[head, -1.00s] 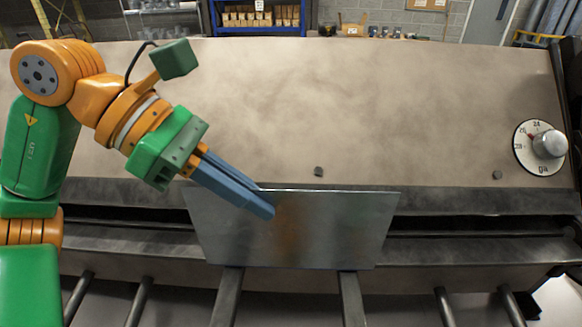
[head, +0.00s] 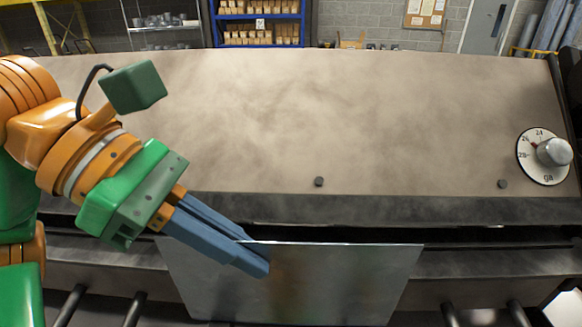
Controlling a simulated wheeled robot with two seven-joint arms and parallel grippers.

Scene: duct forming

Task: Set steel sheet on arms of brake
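The steel sheet (head: 330,285) is a flat, shiny rectangle in the lower middle, in front of the brake (head: 350,120). My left gripper (head: 262,258) reaches in from the left with its blue fingers shut on the sheet's upper edge, left of its middle. One finger lies across the sheet's near face; the other goes behind the edge. The sheet covers part of the brake's dark slot (head: 470,236) and front beam. The flat middle arms of the brake are hidden now. My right gripper is not in view.
A gauge dial (head: 540,157) with a silver knob sits at the brake's right end. Dark rods (head: 135,308) stick out low at left and right (head: 450,315). A blue shelf (head: 258,43) stands behind.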

